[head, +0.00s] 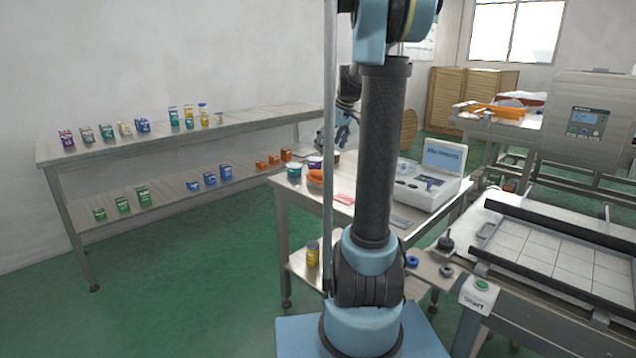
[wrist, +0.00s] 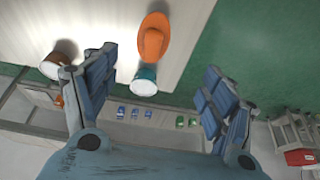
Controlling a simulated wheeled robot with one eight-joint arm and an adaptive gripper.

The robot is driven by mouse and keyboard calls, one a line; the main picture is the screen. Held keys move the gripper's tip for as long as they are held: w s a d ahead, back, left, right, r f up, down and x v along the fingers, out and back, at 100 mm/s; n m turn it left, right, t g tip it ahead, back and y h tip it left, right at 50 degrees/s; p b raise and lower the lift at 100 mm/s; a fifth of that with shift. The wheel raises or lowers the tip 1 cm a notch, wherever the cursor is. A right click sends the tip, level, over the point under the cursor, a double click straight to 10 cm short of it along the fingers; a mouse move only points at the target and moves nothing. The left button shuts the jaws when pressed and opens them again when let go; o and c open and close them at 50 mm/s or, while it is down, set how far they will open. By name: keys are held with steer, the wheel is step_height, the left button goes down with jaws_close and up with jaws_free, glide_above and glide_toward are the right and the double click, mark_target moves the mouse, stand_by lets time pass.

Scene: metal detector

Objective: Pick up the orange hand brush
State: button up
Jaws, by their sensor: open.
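The orange hand brush (wrist: 154,38) lies on the pale tabletop in the wrist view, at the upper middle. In the head view a small orange patch of it (head: 315,177) shows on the steel table, beside the tubs and left of my arm. My gripper (wrist: 158,68) is open and empty in the wrist view, its blue fingers spread wide on either side. The brush appears between and beyond the fingertips, apart from them. In the head view my gripper (head: 328,142) is above the table's back edge, partly hidden by my arm.
A teal tub (wrist: 145,80) stands close to the brush; another tub (wrist: 58,64) is near the left finger. The steel table also holds a white case (head: 432,180) and a red-and-white item (head: 344,199). A shelf (head: 240,127) with small boxes runs along the wall.

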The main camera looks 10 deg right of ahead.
mark_target(320, 171)
steer(key=x, duration=0.8)
steer(key=w+x, duration=0.1)
steer(key=x, duration=0.3)
steer(key=shift+w+d, duration=0.15)
steer(key=shift+w+x, duration=0.15)
steer(key=shift+x, duration=1.15)
steer(key=shift+w+x, duration=0.1)
steer(key=shift+x, duration=1.2)
steer(key=shift+c, duration=0.4)
steer(key=c, duration=1.1)
